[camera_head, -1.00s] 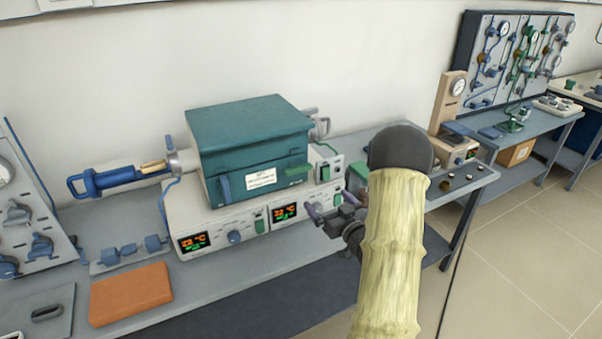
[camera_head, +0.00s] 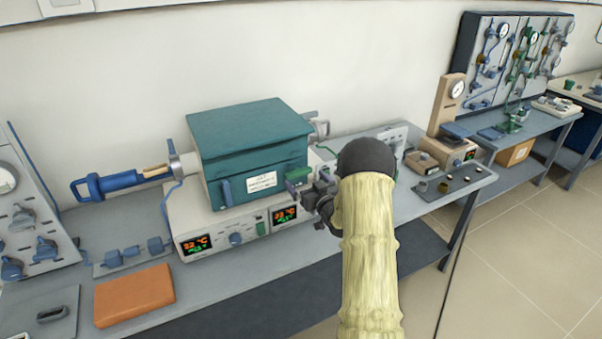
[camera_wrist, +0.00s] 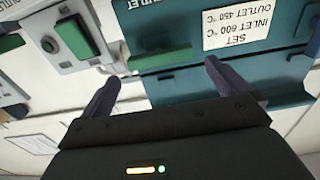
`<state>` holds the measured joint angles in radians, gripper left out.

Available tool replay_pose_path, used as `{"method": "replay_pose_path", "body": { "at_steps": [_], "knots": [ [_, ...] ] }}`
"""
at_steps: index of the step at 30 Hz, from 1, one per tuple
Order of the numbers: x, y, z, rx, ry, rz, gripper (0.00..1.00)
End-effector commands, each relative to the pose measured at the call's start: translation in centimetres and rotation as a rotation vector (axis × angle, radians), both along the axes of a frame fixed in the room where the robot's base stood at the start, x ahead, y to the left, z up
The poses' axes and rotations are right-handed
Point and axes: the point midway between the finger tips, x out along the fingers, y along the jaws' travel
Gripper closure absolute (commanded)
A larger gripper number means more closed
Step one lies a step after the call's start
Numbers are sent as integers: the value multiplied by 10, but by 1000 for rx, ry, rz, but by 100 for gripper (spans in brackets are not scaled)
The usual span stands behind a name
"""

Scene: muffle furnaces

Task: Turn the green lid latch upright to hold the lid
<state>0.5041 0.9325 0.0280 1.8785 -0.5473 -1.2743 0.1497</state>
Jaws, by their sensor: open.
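The green lid latch (camera_head: 296,176) lies level on the front right of the teal furnace (camera_head: 255,160). In the wrist view the latch (camera_wrist: 160,60) is a flat green bar below the teal lid edge, the picture being upside down. My gripper (camera_head: 299,188) is in front of the furnace's right front corner. In the wrist view my gripper (camera_wrist: 163,74) is open and empty, its two dark fingers apart and pointing at the latch. I cannot tell whether they touch it.
The white control base (camera_head: 215,235) with lit displays is under the furnace. A blue-handled tube piece (camera_head: 115,184) sticks out to the left. An orange block (camera_head: 134,295) lies on the bench. Small cups (camera_head: 443,187) stand on the bench at right.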

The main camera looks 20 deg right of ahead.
Motion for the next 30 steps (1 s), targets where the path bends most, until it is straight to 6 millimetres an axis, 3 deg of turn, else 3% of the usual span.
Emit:
{"method": "replay_pose_path", "body": {
  "at_steps": [3, 9, 19, 20, 25, 30],
  "knots": [
    [20, 2, 1, 0, -1, 3, 0],
    [40, 2, 1, 0, -1, 1, 0],
    [44, 2, 0, 1, 1, 0, 0],
    [44, 2, 0, 1, 1, 0, 2],
    [44, 2, 0, 1, 0, 0, 35],
    [44, 2, 0, -2, 0, 0, 36]
  ]
}}
